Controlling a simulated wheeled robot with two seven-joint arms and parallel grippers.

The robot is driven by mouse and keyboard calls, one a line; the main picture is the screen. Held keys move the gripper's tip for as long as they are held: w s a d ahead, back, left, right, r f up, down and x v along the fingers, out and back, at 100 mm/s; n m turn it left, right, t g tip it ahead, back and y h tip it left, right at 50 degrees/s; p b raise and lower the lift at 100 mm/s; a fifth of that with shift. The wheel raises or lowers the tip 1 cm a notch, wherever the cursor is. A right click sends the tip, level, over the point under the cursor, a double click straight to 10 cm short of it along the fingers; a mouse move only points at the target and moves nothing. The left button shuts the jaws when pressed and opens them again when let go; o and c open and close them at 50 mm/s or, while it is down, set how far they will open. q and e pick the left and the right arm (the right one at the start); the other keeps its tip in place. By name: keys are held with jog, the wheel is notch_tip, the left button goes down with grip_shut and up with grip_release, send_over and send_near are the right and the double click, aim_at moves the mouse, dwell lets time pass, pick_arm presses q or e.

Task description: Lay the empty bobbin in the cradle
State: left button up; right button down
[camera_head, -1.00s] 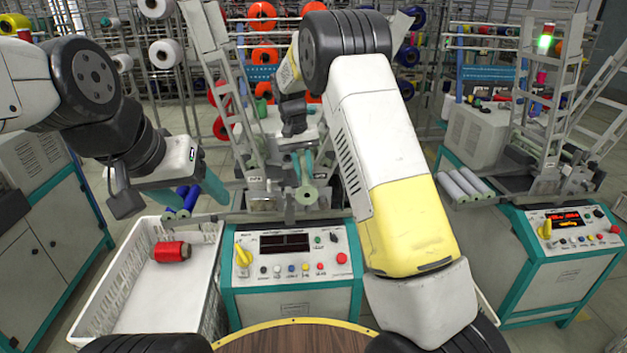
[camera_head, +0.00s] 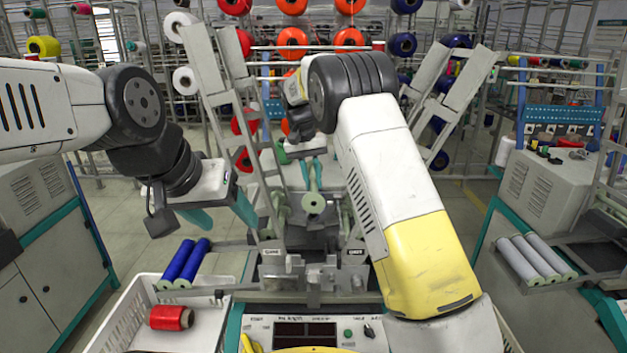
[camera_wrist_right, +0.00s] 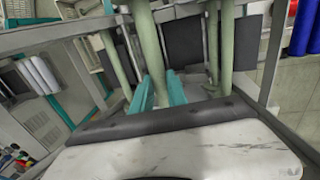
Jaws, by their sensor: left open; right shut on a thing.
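My right gripper (camera_head: 311,174) is shut on a pale green empty bobbin (camera_head: 313,203), whose round end faces me in the head view. In the right wrist view its teal fingers (camera_wrist_right: 158,92) sit close together, with a pale green rod (camera_wrist_right: 149,40) beyond them. The bobbin is between the raised grey arms of the winding machine (camera_head: 315,272), above its lower frame. I cannot clearly single out the cradle or tell whether the bobbin touches it. My left gripper (camera_head: 220,213) is open and empty, left of the machine.
A white crate (camera_head: 118,318) at the lower left holds a red spool (camera_head: 171,317). More pale green rods (camera_head: 281,207) stand within the machine. Grey rolls (camera_head: 538,260) lie at the right. Open floor shows left of the machine.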

jog(key=shift+w+f, duration=0.1)
jog(key=shift+w, duration=0.05)
jog(key=shift+f, duration=0.25)
notch_tip(320, 180, down, 6)
jog(key=shift+f, duration=0.2)
dwell(0.4)
jog(key=shift+f, duration=2.9)
jog(key=shift+f, duration=3)
jog(key=shift+f, duration=0.25)
